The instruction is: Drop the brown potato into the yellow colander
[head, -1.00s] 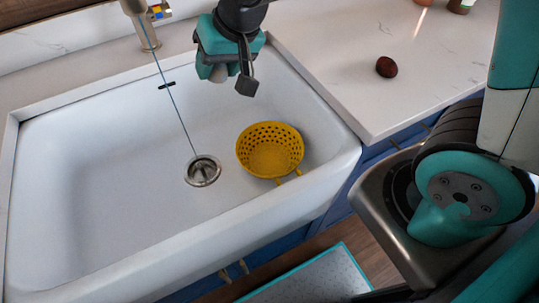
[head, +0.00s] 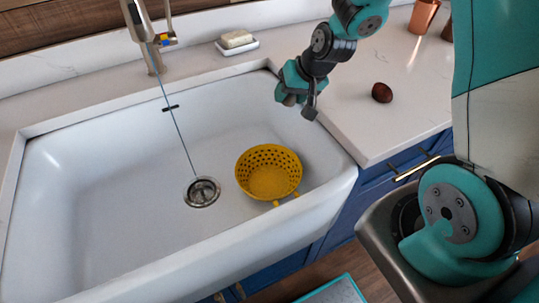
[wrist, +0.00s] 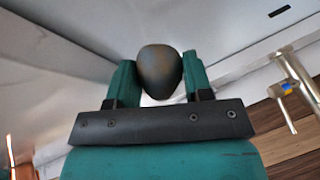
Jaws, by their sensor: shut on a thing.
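The yellow colander (head: 292,166) sits in the white sink, right of the drain, and looks empty. My gripper (head: 291,97) is above the back right part of the sink, higher than the colander and behind it in the head view. In the wrist view my gripper (wrist: 160,78) is shut on a smooth, rounded brown thing (wrist: 160,70), which I take for the potato. It is held between the two teal fingers. In the head view it is mostly hidden by the gripper.
A dark brown egg-shaped thing (head: 382,92) lies on the right counter (head: 375,130). A faucet (head: 145,36) and a soap bar on a dish (head: 237,41) stand behind the sink. A copper cup (head: 423,16) is at the back right. The sink's left side is clear.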

